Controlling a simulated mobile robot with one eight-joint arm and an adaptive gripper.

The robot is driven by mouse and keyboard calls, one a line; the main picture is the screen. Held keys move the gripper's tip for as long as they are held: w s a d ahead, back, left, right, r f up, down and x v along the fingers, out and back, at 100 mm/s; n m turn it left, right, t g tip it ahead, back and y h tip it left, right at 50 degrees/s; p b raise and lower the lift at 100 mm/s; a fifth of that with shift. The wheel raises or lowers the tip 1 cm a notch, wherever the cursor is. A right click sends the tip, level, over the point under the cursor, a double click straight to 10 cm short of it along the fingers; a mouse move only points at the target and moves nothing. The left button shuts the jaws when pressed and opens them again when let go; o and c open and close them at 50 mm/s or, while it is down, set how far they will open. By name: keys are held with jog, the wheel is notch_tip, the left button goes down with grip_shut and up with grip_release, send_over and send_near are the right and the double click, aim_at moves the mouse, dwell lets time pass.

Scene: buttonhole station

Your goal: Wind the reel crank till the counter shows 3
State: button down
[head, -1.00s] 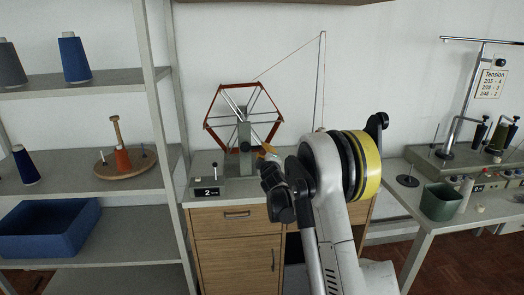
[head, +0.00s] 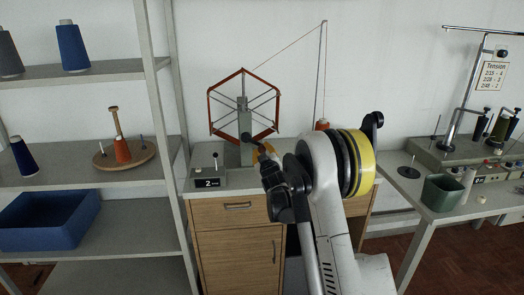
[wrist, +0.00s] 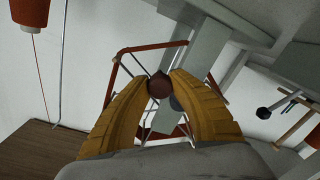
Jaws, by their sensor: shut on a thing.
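The reel (head: 212,112) is a red hexagonal frame with thin spokes on a grey post (head: 245,120), standing on a wooden cabinet; part of it also shows in the wrist view (wrist: 112,80). The counter (head: 208,183) at its left foot reads 2. My gripper (head: 262,148) is at the reel's lower right, in front of the post. In the wrist view its yellow fingers (wrist: 160,88) are shut on the round dark brown crank knob (wrist: 159,84). In the head view the knob is hidden by the gripper and arm.
A thread runs from the reel to a tall thin rod (head: 324,75), with an orange cone (head: 322,125) at its foot. A shelf unit (head: 160,110) with cones and a blue bin (head: 48,222) stands left. A table with a green bin (head: 442,193) stands right.

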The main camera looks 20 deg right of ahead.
jog(key=shift+d+f, duration=0.1)
jog(key=c, duration=1.1)
grip_release()
jog(key=shift+d, duration=0.1)
jog(key=shift+s, duration=0.1)
jog(key=v, duration=1.2)
